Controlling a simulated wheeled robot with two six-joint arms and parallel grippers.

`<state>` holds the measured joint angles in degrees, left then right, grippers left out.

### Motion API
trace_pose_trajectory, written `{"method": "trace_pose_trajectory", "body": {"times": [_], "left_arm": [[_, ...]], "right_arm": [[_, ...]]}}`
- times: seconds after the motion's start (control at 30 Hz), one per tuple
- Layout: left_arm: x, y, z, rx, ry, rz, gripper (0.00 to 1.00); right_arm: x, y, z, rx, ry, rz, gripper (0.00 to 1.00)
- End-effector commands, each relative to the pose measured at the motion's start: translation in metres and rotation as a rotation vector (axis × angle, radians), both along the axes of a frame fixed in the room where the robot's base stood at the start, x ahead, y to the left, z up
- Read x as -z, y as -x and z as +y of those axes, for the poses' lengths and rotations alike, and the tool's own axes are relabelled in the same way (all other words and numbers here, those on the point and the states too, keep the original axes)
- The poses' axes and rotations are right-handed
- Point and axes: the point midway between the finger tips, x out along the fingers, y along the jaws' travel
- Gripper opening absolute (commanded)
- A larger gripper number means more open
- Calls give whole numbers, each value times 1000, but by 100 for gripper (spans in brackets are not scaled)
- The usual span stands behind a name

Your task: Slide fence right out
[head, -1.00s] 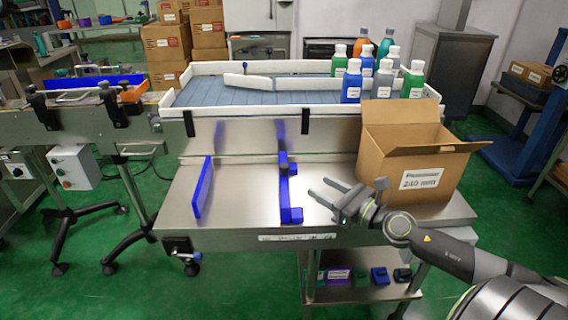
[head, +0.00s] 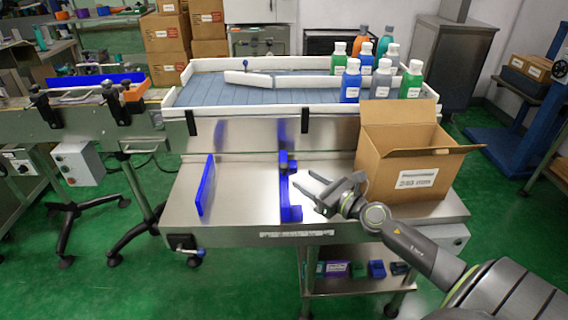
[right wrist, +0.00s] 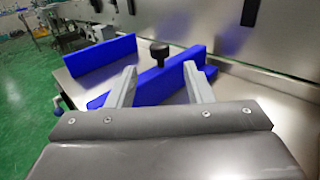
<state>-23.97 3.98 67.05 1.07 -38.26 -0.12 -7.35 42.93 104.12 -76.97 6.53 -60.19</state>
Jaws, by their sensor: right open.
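The right fence is a blue guide (head: 286,188) standing on the steel table, with a dark knob near its far end. It also shows in the right wrist view (right wrist: 165,75), running between and beyond my finger tips with the black knob (right wrist: 160,52) above it. The left blue fence (head: 206,186) stands apart to the left. My right gripper (head: 304,185) is open, its fingers pointing left, just to the right of the right fence. In the right wrist view the open fingers (right wrist: 158,78) reach toward the fence; contact cannot be told. My left gripper is not in view.
An open cardboard box (head: 405,165) stands on the table (head: 240,215) right behind my right gripper. Several bottles (head: 382,80) stand on the raised conveyor (head: 205,92) at the back. Bare steel lies between the two fences.

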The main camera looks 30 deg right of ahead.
Motion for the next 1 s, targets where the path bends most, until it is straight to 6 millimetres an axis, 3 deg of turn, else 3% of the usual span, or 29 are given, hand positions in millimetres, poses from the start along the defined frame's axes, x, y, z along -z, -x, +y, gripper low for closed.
{"method": "trace_pose_trajectory", "body": {"times": [0.3,0.6,1.0], "left_arm": [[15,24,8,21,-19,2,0],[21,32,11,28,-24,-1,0],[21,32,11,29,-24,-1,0]], "right_arm": [[-3,-38,10,0,-5,-2,47],[-1,-79,20,-1,-2,-1,47],[0,-89,22,-1,0,0,47]]}}
